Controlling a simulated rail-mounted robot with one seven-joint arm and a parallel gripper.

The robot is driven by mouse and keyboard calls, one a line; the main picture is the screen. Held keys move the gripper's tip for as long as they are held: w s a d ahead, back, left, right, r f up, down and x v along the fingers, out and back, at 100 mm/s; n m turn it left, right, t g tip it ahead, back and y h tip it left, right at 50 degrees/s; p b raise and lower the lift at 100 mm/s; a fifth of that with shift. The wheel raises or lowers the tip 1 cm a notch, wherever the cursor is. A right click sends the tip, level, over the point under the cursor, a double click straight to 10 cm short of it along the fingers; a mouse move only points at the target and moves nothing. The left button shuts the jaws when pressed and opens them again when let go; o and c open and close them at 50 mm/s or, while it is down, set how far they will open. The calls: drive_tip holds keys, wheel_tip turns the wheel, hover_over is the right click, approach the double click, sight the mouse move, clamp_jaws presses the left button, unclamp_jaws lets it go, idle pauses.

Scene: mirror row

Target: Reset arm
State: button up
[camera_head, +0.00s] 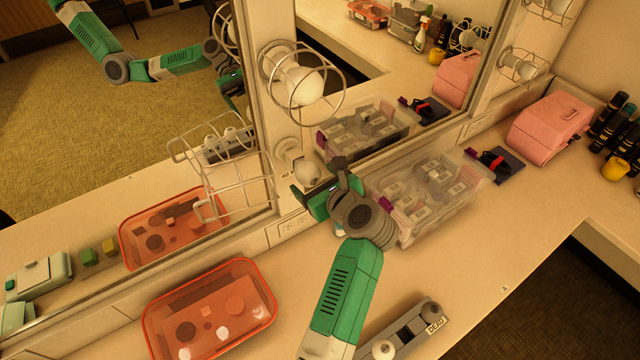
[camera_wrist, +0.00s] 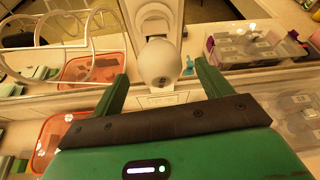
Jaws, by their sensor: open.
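My gripper (camera_head: 314,203) is raised in front of the mirror post, by a bare white bulb (camera_head: 307,172) in a wall socket. In the wrist view my gripper (camera_wrist: 160,85) shows two green fingers spread wide apart. The bulb (camera_wrist: 158,64) appears between the fingertips, beyond them; I cannot tell whether anything touches it. No object is held. My green and grey arm reaches up from the counter's front edge, and its wrist covers part of the post and counter behind.
An open wire cage (camera_head: 222,185) stands out left of the bulb. A caged bulb (camera_head: 303,85) is above. An orange tray (camera_head: 268,300), a clear bin (camera_head: 440,215) and a rack labelled DEAD (camera_head: 405,333) surround my arm. The counter's right front is clear.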

drive_tip(key=v, duration=0.4)
drive_tip(key=s+d+r+n+t+h, duration=0.25)
drive_tip(key=r+n, duration=0.35)
drive_tip(key=r, duration=0.4)
drive_tip(key=s+d+r+n+t+h, duration=0.1)
drive_tip(key=s+r+n+t+h, duration=0.15)
drive_tip(key=r+n, duration=0.5)
drive_tip(key=s+a+r+n+t, duration=0.2)
drive_tip(key=s+r+n+t, duration=0.2)
drive_tip(key=s+r+n, duration=0.3)
drive_tip(key=s+a+r+n+t+h, duration=0.1)
drive_tip(key=s+a+r+n+t, duration=0.2)
drive_tip(key=s+r+n, duration=0.4)
drive_tip(key=s+r+t, duration=0.1)
drive_tip(key=s+r, duration=0.5)
drive_tip(key=r, duration=0.4)
drive_tip(key=shift+s+n+h, duration=0.2)
drive_tip(key=shift+n+h, duration=0.1)
drive_tip(key=shift+n, duration=0.05)
drive_tip(key=shift+r, duration=0.1)
